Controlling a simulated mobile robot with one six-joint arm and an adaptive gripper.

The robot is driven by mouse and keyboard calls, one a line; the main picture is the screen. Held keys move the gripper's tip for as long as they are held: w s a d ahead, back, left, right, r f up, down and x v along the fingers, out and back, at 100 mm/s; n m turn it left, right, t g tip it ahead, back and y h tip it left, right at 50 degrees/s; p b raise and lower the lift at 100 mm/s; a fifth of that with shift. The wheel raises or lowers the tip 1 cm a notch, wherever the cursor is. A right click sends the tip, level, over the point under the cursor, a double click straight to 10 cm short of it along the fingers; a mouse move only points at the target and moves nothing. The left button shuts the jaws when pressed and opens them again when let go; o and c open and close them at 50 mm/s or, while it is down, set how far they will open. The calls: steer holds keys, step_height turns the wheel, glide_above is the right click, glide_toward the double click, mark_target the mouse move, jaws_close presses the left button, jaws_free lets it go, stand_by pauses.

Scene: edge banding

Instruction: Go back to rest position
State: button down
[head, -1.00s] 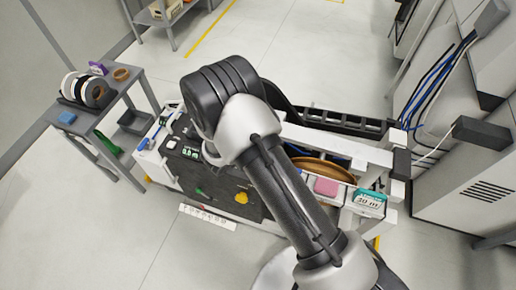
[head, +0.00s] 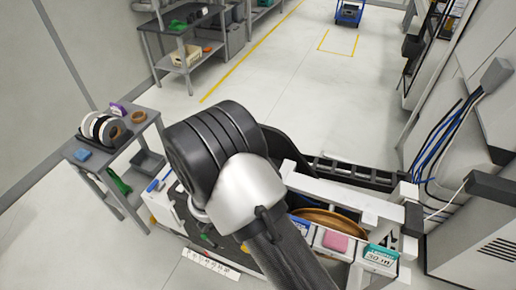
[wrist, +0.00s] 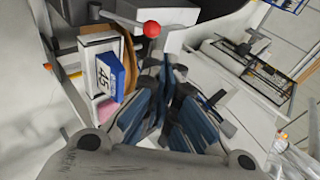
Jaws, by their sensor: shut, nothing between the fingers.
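My gripper (wrist: 168,115) shows in the wrist view with its blue-grey fingers brought together and nothing between them. It is above the machine, beside a white box with a blue label (wrist: 110,74) and near a red ball knob (wrist: 152,29). In the head view my arm rises from the bottom in front of the edge banding machine (head: 345,195) and hides much of it. My gripper does not show in the head view.
A grey side table (head: 125,135) with tape rolls (head: 100,127) stands at the left. A shelf (head: 185,45) and a blue cart (head: 349,12) are farther back. Blue cables (head: 437,140) hang on the grey cabinet at the right. The floor behind the machine is clear.

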steer(key=s+d+r+m+g+b, duration=0.2)
steer(key=s+d+r+m+b, duration=0.2)
steer(key=d+r+m, duration=0.6)
steer(key=s+d+r+m+g+b, duration=0.25)
steer(key=d+r+m+b, duration=0.35)
steer(key=m, duration=0.9)
steer(key=s+d+m+t+y+b, duration=0.1)
steer(key=s+m+y+b, duration=0.4)
steer(key=s+m, duration=1.3)
steer(key=m, duration=0.6)
steer(key=shift+d+y, duration=0.15)
steer(key=shift+y, duration=0.15)
steer(key=shift+f+t, duration=0.1)
steer(key=shift+t, duration=0.15)
